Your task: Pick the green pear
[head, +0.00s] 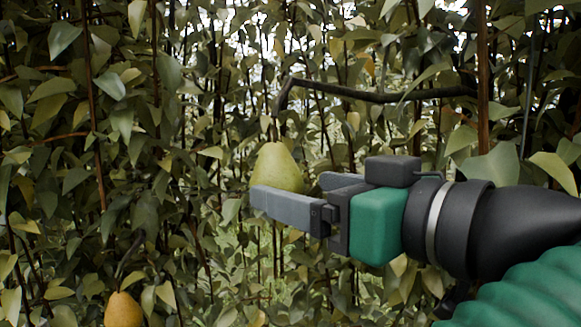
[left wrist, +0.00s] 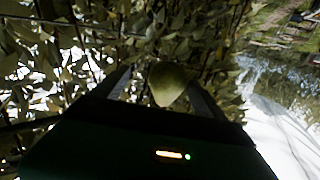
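The green pear (head: 277,167) hangs from a dark curved stem in the middle of the head view. My left gripper (head: 288,188) is level with its lower part, its arm entering from the right of the picture. The near grey finger crosses in front of the pear's bottom and hides it. In the left wrist view the pear (left wrist: 168,82) shows between the two fingers of the left gripper (left wrist: 160,78). A gap shows on its left side; contact on the right cannot be told. The fingers are apart. My right gripper is not in view.
A yellower pear (head: 123,310) hangs low at the left. A bare dark branch (head: 380,96) runs above my gripper. Dense leaves and thin upright stems (head: 97,130) fill the background.

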